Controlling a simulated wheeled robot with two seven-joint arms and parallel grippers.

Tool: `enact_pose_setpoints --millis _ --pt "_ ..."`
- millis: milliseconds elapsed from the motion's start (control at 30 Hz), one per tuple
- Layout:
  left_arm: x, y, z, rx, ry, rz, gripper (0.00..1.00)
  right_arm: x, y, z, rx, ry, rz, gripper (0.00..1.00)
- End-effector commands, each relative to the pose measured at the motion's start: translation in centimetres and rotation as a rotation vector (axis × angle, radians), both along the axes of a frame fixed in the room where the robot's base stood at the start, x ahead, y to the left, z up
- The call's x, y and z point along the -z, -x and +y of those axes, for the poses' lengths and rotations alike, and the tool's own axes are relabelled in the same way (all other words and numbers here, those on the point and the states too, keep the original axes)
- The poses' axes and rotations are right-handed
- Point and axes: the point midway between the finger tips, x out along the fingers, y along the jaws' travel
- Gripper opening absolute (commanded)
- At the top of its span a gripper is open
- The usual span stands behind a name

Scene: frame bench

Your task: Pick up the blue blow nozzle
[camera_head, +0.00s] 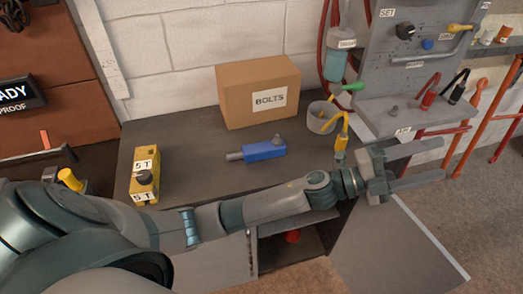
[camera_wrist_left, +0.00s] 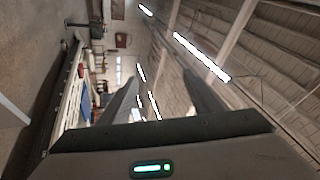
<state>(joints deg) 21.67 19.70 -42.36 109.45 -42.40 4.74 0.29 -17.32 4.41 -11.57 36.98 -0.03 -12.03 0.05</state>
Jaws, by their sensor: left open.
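A blue tool (camera_head: 263,150) with a grey tip pointing left and a grey knob on top lies on the dark bench in the head view; I cannot tell surely that it is the blow nozzle. A small blue part (camera_head: 427,44) also sits on the grey panel at the upper right. My left gripper (camera_head: 441,161) is open and empty, beyond the bench's right side and apart from both blue things. Its two fingers also show apart in the left wrist view (camera_wrist_left: 162,85), with roof beams and lights behind. My right gripper is not in view.
A cardboard box (camera_head: 258,92) marked BOLTS stands at the back of the bench (camera_head: 205,175). A yellow 5T block (camera_head: 144,172) is at the left. A grey cup (camera_head: 322,119) and a yellow tool (camera_head: 341,141) are near the right edge. Below, a cabinet door (camera_head: 395,245) hangs open.

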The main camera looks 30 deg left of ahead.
Motion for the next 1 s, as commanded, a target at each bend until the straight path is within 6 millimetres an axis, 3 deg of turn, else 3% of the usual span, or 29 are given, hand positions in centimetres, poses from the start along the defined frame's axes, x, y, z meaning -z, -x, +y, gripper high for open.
enact_pose_setpoints --millis 100,233,367,467,567,733,900,1000 --pt "-0.7 1.9 -3.5 0.189 -0.173 -0.213 0.58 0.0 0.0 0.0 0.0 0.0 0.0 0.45" --pt "1.2 4.0 -5.4 0.396 -0.386 -0.405 0.58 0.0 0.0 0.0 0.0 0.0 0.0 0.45" --pt "4.8 5.0 -4.7 0.602 -0.632 -0.551 0.58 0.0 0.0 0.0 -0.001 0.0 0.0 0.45" --pt "7.9 4.7 -2.1 0.755 -0.841 -0.624 0.58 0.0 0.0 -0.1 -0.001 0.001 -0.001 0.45" --pt "10.5 3.4 2.1 0.901 -1.062 -0.657 0.58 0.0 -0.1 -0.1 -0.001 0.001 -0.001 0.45" --pt "12.4 -0.2 12.9 1.124 -1.455 -0.603 0.58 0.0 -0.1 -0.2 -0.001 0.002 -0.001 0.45" --pt "9.7 -3.5 25.0 1.288 -1.802 -0.416 0.58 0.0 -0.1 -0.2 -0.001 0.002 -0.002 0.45" --pt "7.2 -4.4 30.6 1.35 -1.943 -0.285 0.58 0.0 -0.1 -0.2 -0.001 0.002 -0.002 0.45"
